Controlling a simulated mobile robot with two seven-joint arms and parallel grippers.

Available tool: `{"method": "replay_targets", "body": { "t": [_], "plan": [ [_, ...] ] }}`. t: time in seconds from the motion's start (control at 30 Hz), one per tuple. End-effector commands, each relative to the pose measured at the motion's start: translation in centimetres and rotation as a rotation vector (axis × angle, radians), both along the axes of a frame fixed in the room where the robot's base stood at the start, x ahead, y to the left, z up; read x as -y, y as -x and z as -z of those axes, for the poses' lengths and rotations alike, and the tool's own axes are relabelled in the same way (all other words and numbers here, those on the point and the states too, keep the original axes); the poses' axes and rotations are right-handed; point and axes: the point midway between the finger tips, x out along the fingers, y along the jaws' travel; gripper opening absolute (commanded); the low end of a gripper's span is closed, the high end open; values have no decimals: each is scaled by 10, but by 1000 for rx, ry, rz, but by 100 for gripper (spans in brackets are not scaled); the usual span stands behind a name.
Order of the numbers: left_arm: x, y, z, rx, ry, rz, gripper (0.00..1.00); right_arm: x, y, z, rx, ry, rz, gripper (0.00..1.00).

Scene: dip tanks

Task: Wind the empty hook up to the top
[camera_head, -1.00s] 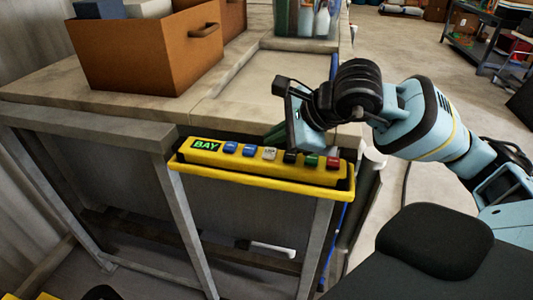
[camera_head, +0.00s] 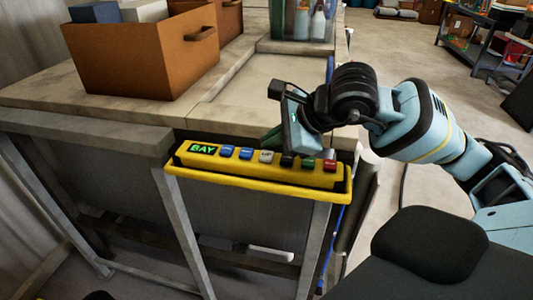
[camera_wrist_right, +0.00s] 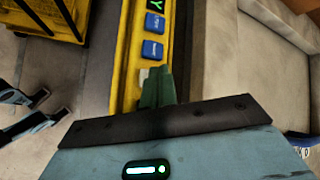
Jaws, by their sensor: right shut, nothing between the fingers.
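A yellow control box (camera_head: 258,176) with a green display reading BAY (camera_head: 203,149) is mounted on the bench front. Its row of buttons holds two blue ones, a white one (camera_head: 266,156), a black one (camera_head: 287,159), a green one (camera_head: 308,162) and a red one (camera_head: 330,164). My right gripper (camera_head: 271,140) is shut and empty, its green fingertips just above the white and black buttons. In the right wrist view the fingertips (camera_wrist_right: 156,86) are beside the white button (camera_wrist_right: 143,74); I cannot tell whether they touch it. The hook and my left gripper are out of view.
A brown bin (camera_head: 150,60) with grey and blue blocks stands on the bench top (camera_head: 80,88). A glass tank with bottles (camera_head: 302,20) is behind. A yellow guard rail (camera_head: 262,187) runs along the control box.

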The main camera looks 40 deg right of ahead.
Motion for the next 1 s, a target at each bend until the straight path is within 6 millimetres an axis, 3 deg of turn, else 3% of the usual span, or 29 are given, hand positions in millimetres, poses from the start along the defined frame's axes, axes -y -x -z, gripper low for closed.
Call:
{"method": "replay_targets", "body": {
  "t": [1.0],
  "plan": [
    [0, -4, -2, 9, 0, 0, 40, 0, 0, 0, 0, 0, 0, 0]
  ]
}}
